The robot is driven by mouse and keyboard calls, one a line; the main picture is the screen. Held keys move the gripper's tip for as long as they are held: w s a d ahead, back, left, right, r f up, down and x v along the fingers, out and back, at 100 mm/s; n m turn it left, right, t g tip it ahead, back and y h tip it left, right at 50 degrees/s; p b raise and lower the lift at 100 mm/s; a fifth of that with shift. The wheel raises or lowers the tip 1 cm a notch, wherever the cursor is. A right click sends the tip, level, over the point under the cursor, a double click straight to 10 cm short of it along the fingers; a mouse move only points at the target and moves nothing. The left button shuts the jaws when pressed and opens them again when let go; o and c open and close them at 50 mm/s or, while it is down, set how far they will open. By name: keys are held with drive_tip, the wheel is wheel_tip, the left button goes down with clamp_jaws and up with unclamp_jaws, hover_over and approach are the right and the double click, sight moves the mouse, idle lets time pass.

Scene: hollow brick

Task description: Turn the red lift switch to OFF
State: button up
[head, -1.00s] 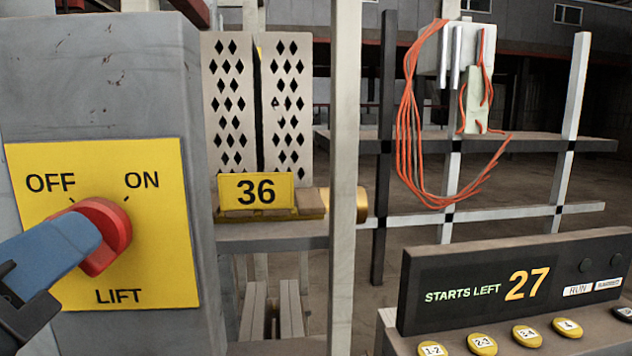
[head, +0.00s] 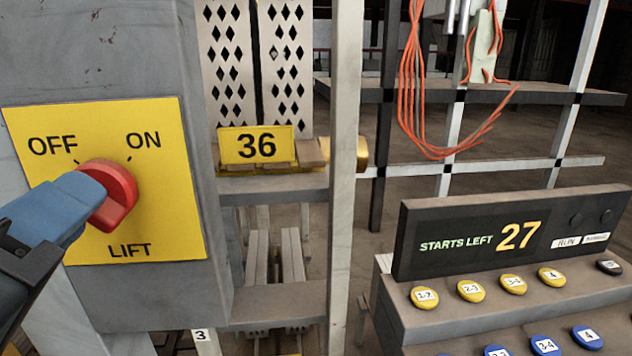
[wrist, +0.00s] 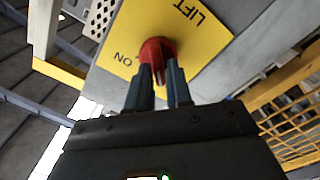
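The red lift switch (head: 108,192) is a round knob with a raised grip bar, on a yellow plate (head: 160,215) marked OFF at upper left, ON at upper right and LIFT below. The plate is on a grey box at the left. My gripper (head: 85,205) reaches in from the lower left with its blue fingers at the knob. In the wrist view the fingers (wrist: 160,82) sit on both sides of the red grip bar (wrist: 159,73), with little or no gap. ON shows close to the knob there; OFF is hidden. Which mark the knob points to is unclear.
A console (head: 510,235) at the right reads STARTS LEFT 27, with yellow and blue buttons below. A yellow sign 36 (head: 256,146) and a pale upright post (head: 345,120) stand between. Orange cables (head: 410,90) hang on a rack behind.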

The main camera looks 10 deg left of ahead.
drive_tip(key=o, duration=0.3)
drive_tip(key=b+v, duration=0.1)
drive_tip(key=v, duration=0.6)
drive_tip(key=shift+s, duration=0.4)
drive_tip(key=shift+d, duration=0.15)
